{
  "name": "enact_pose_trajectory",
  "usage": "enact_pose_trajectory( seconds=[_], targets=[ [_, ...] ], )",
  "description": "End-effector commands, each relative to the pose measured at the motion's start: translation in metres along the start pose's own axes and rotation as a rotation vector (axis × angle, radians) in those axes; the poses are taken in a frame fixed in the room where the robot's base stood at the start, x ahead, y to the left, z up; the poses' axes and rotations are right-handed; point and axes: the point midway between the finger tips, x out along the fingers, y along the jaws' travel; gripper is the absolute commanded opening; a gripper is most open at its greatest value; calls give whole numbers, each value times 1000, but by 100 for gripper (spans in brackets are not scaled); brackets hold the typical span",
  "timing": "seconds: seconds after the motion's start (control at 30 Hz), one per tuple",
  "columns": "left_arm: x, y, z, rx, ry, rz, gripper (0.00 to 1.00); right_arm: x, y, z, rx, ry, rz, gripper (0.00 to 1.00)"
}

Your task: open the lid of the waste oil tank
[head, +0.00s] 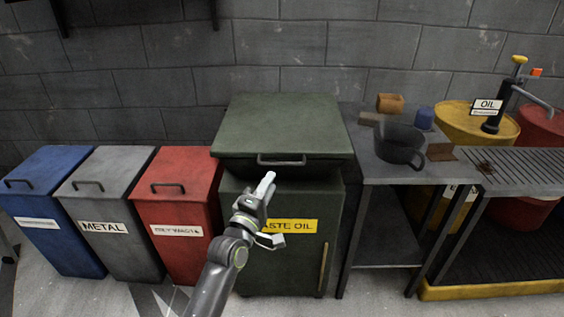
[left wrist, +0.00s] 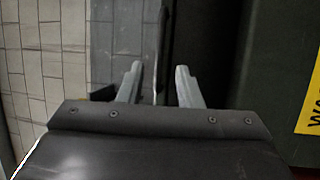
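The waste oil tank (head: 335,215) is a dark green box with a yellow label (head: 301,226), partly hidden by my left arm. Its green lid (head: 285,120) lies down over the top, with a dark band below its front edge. A grey bar handle (head: 281,161) is on the lid's front. My left gripper (head: 274,208) is open and empty in front of the tank, below the handle in the picture. In the left wrist view the two fingers (left wrist: 158,82) are apart, with a thin dark upright strip, perhaps the handle, between them. Contact cannot be told. My right gripper is not in view.
Red (head: 178,195), grey (head: 108,195) and blue (head: 45,190) lidded bins stand left of the tank. A metal table (head: 385,172) with a dark jug (head: 398,145) stands close on its right. A block wall (head: 280,45) is behind.

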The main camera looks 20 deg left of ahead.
Motion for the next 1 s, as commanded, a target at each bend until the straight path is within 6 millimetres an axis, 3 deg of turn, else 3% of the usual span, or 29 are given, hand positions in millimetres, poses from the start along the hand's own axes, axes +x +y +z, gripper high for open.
enact_pose_trajectory(
  seconds=[0.2, 0.43, 0.9, 1.0],
  targets=[
    [44, 1, 0, 0, -1, 1, 32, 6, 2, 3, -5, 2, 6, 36],
    [74, 0, 0, 1, 0, 0, 32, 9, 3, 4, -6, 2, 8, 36],
    [86, 0, 0, 0, 0, 0, 32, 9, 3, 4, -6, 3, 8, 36],
    [86, 0, 0, 0, 0, 0, 22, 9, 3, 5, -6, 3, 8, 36]
  ],
)
